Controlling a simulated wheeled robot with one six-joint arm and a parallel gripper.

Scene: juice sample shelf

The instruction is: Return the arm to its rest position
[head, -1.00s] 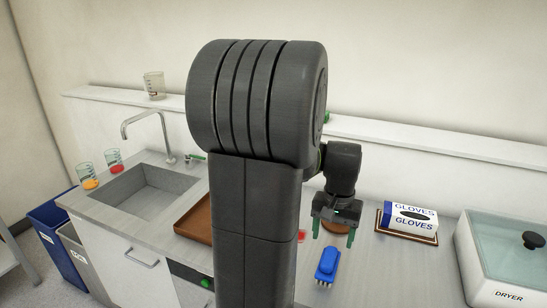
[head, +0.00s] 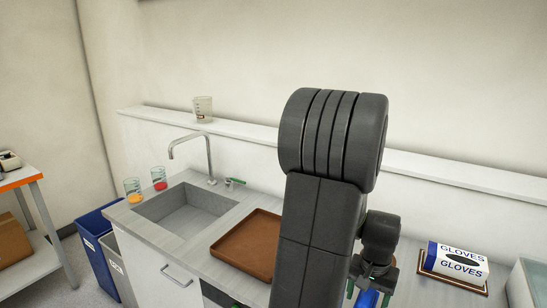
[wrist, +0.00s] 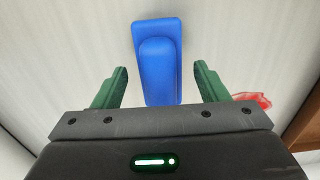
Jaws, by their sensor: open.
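My gripper (head: 366,286) is low at the bottom of the head view, with green fingers partly cut off by the frame edge. In the wrist view my gripper (wrist: 161,70) is open, its two green fingers apart. A blue brush (wrist: 158,55) lies on the pale counter beyond and between the fingers, with clear gaps at both sides. I cannot tell its distance from the fingertips. A bit of the blue brush (head: 367,299) also shows in the head view. My dark arm stands upright, right of the middle, and hides part of the counter.
A brown tray (head: 248,246) lies left of my arm, beside the sink (head: 187,212). Beakers with orange (head: 134,190) and red (head: 159,179) contents stand left of the sink. An empty-looking beaker (head: 203,109) stands on the wall shelf (head: 262,133). A glove box (head: 457,262) is right.

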